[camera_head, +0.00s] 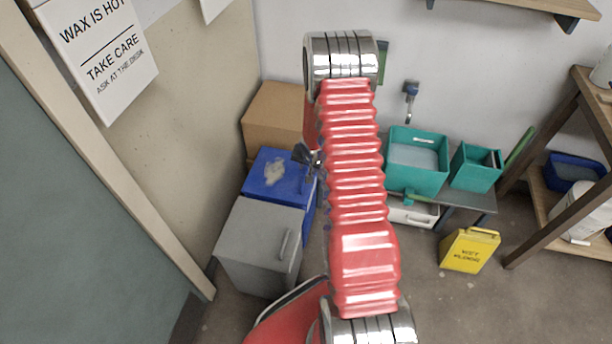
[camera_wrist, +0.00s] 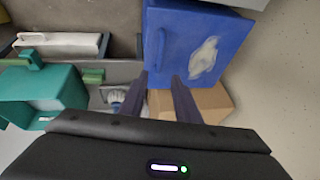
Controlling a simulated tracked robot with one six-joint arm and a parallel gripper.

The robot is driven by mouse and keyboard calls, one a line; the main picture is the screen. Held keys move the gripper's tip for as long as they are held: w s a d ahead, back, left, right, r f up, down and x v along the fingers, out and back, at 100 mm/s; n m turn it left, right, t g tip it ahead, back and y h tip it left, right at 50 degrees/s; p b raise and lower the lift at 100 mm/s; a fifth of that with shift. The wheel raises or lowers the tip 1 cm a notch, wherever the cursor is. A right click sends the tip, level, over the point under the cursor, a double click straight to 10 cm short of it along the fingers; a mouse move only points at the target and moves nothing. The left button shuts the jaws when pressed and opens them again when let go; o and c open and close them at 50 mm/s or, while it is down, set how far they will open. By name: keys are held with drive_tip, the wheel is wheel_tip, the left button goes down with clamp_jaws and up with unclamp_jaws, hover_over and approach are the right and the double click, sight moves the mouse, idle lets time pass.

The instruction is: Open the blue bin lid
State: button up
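The blue bin (camera_head: 274,178) stands between a grey bin and a cardboard box by the left wall. Its lid looks shut and has a pale stain on top. In the wrist view the blue lid (camera_wrist: 178,30) fills the upper middle, with a blue bar handle (camera_wrist: 161,48) near its left edge. My gripper (camera_wrist: 160,76) is open and empty, its two dark fingers apart and pointing at the handle side of the lid. In the head view my gripper (camera_head: 305,155) shows at the lid's right edge, partly hidden by my red arm. I cannot tell whether it touches.
The grey bin (camera_head: 260,245) stands in front and the cardboard box (camera_head: 272,115) behind. Teal tubs (camera_head: 417,180) sit on a low bench to the right. A yellow wet-floor sign (camera_head: 468,250) and a wooden rack (camera_head: 560,150) stand farther right. Some floor between is clear.

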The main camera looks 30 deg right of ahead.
drive_tip(key=shift+x, duration=6.45)
drive_tip(key=shift+c, duration=0.6)
clamp_jaws()
drive_tip(key=shift+d, duration=0.1)
drive_tip(key=shift+r, duration=0.1)
